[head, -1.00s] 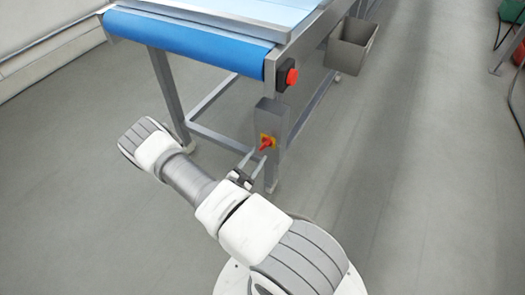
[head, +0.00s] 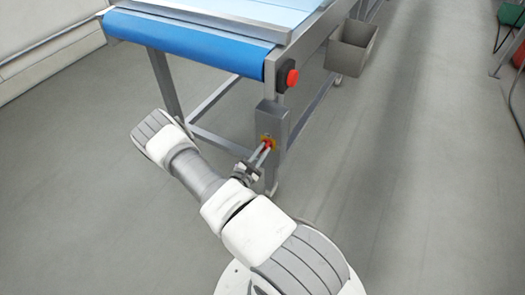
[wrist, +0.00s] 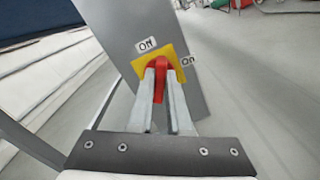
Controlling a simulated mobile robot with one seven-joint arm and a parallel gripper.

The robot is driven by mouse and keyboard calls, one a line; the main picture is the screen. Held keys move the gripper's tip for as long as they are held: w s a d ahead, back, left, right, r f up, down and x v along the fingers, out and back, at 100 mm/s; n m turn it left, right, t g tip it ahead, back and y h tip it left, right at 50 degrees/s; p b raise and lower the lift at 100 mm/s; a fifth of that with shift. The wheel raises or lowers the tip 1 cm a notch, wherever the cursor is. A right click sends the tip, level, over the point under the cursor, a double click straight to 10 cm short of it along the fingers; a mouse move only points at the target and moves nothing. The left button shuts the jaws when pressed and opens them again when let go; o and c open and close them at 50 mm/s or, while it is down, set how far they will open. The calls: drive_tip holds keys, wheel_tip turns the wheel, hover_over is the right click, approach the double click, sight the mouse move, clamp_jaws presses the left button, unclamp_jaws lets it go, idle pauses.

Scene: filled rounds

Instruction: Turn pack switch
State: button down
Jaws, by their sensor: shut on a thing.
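The pack switch is a red rotary handle (wrist: 160,76) on a yellow plate (wrist: 179,50), fixed to a grey metal box (head: 270,118) on the conveyor's leg. Two white labels sit by the plate, one at its upper left (wrist: 146,45) and one reading "On" at its right (wrist: 187,61). My gripper (wrist: 160,72) is shut on the red handle, one finger on each side of it. In the head view the fingers (head: 262,152) reach the switch and hide most of it. The handle's exact angle is hard to tell.
A conveyor with a blue belt (head: 190,38) stands behind the switch. A red push button (head: 292,77) is on its frame above the box. A grey bin (head: 352,46) hangs on its right side.

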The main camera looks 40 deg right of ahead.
drive_tip(key=shift+n, duration=0.3)
drive_tip(key=shift+w+n+p, duration=0.15)
drive_tip(key=shift+n+p, duration=0.3)
drive_tip(key=shift+n, duration=2.25)
drive_tip(key=c, duration=0.9)
unclamp_jaws()
drive_tip(key=shift+o, duration=0.2)
drive_tip(key=shift+a, duration=0.1)
drive_tip(key=p+v, duration=0.3)
drive_tip(key=v, duration=1.4)
drive_tip(key=shift+a, duration=0.15)
